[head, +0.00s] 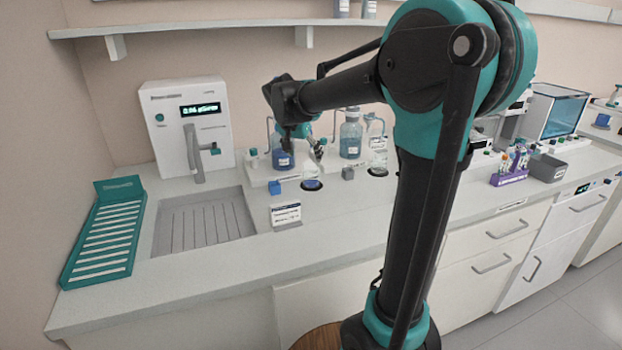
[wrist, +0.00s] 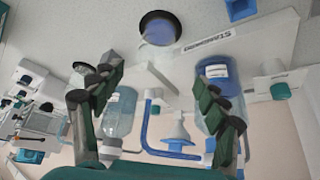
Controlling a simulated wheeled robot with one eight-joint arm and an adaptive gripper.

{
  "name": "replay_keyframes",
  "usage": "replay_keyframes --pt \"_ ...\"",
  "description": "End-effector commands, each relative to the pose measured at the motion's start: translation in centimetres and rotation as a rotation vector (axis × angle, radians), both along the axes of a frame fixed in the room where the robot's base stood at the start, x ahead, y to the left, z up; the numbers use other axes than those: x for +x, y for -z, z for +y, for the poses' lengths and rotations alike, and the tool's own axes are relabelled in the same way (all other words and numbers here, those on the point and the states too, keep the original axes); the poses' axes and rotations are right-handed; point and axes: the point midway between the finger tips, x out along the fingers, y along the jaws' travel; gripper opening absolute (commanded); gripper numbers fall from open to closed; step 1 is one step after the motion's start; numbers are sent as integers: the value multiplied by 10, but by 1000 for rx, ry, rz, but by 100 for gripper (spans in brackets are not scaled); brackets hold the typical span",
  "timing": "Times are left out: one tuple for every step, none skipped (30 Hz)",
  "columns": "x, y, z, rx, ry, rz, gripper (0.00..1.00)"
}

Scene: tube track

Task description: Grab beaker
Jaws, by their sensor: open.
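A clear beaker (head: 312,171) appears to stand on a dark round pad at the front of the white bottle station; it is small and hard to make out. In the wrist view, a round shape with a bluish inside and black rim (wrist: 160,28) lies at the top, likely the beaker on its pad. My gripper (head: 317,148) is just above and behind it in the head view. In the wrist view my gripper (wrist: 160,82) has its two dark green fingers spread wide, with nothing between them. A second clear vessel (head: 378,159) stands on another dark pad to the right.
Blue-liquid bottles (head: 281,152) and (head: 350,138) stand behind with bent tubes. A sink (head: 205,222) and green rack (head: 104,235) are left; the counter's front is mostly clear.

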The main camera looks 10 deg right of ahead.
Motion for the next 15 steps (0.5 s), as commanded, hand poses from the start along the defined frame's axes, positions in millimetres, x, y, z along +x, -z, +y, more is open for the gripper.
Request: replay_keyframes --pt "4 8 -3 0 1 0 74" --pt "6 12 -4 0 1 0 74" --pt "8 17 -5 0 1 0 74" --pt "9 19 -6 0 1 0 74" --pt "10 22 -7 0 1 0 74" --pt "12 25 -8 0 1 0 74" --pt "12 26 -9 0 1 0 74" --pt "13 27 -9 0 1 0 74" --pt "13 28 -9 0 1 0 74" --pt "14 30 -10 0 1 0 74" --pt "15 31 -11 0 1 0 74" --pt "16 35 -13 0 1 0 74" --pt "17 38 -15 0 1 0 74" --pt "19 41 -17 0 1 0 74" --pt "21 47 -19 1 2 -1 74"
